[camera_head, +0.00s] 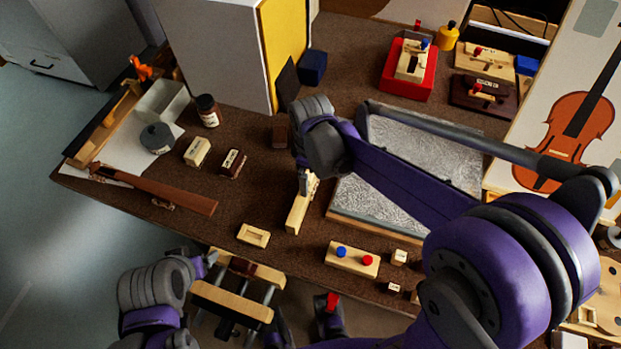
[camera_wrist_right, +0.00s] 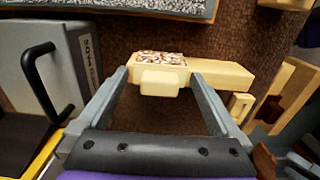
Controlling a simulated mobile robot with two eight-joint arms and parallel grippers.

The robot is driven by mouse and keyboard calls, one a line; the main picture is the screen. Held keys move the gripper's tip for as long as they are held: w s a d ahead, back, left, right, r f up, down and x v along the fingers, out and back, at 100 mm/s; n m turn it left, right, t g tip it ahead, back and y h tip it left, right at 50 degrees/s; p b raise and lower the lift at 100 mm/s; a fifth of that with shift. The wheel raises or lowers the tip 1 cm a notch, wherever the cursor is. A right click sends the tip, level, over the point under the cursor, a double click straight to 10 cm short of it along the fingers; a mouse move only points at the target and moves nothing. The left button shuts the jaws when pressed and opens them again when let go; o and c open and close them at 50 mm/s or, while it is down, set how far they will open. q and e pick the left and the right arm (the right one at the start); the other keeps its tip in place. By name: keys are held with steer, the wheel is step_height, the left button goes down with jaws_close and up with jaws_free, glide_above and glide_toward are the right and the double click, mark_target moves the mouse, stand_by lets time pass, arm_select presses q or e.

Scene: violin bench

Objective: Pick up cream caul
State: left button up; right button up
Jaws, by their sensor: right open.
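The cream caul (camera_head: 298,212) looks like a long pale block on the brown bench, beside the grey textured slab. In the right wrist view the pale block (camera_wrist_right: 222,75) has a marbled patch on top and a small pale tab in front. My right gripper (camera_head: 305,182) is over the far end of the block. In the wrist view its two fingers (camera_wrist_right: 160,78) are spread apart, with the tab between their tips and nothing clamped. My left arm is at the lower left; its gripper (camera_head: 207,260) is small and unclear near the bench edge.
The grey textured slab (camera_head: 365,207) lies right of the block. A pale block with blue and red knobs (camera_head: 340,262) and a small cream block (camera_head: 253,234) lie near the front edge. A vise (camera_head: 232,301) sticks out there. A violin picture (camera_head: 565,145) is at right.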

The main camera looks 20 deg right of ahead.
steer(key=shift+c, duration=0.2)
steer(key=shift+r, duration=0.1)
steer(key=c, duration=1.1)
